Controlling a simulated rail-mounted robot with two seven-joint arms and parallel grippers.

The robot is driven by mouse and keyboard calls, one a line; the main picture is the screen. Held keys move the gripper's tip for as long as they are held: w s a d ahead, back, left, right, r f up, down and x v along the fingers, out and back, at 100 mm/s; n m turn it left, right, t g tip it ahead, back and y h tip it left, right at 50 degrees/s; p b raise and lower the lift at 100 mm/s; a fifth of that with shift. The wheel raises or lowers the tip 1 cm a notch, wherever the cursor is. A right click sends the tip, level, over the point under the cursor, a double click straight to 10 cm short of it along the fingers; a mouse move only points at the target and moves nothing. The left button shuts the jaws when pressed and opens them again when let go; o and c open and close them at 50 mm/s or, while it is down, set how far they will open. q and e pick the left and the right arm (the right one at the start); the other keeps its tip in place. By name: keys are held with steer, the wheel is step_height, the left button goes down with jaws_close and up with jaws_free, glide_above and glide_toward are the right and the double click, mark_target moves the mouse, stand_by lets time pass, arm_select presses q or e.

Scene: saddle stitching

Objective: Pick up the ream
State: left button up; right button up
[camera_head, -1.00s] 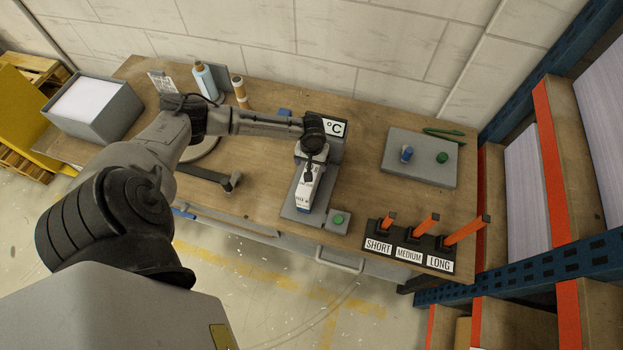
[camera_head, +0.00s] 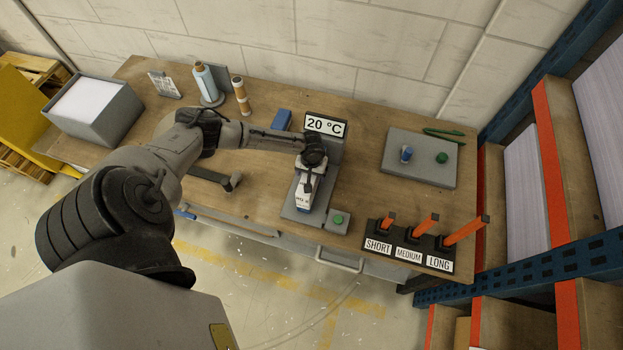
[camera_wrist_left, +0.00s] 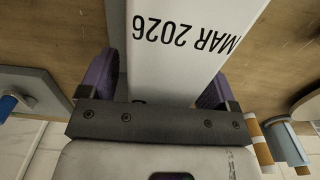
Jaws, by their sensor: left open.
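My left gripper (camera_head: 300,206) points down over the grey-based station in the middle of the bench. In the left wrist view its two purple fingers (camera_wrist_left: 158,85) stand apart and open. A white block printed "MAR 2026" (camera_wrist_left: 185,30) shows between them; I cannot tell whether it is the ream or whether the fingers touch it. In the head view the wrist and gripper hide most of that spot. A stack of white paper (camera_head: 87,102) lies in a grey bin at the bench's left end. My right gripper is out of view.
A "20 °C" sign (camera_head: 325,127) stands behind the gripper. A green button (camera_head: 338,220) is beside it. A grey panel (camera_head: 420,170) and a SHORT, MEDIUM, LONG lever block (camera_head: 410,250) are to the right. A blue bottle (camera_head: 205,82) and a spool (camera_head: 240,92) stand behind my arm.

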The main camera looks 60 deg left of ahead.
arm_select(q)
steer(key=shift+r, duration=0.1)
jaws_close()
stand_by(0.8)
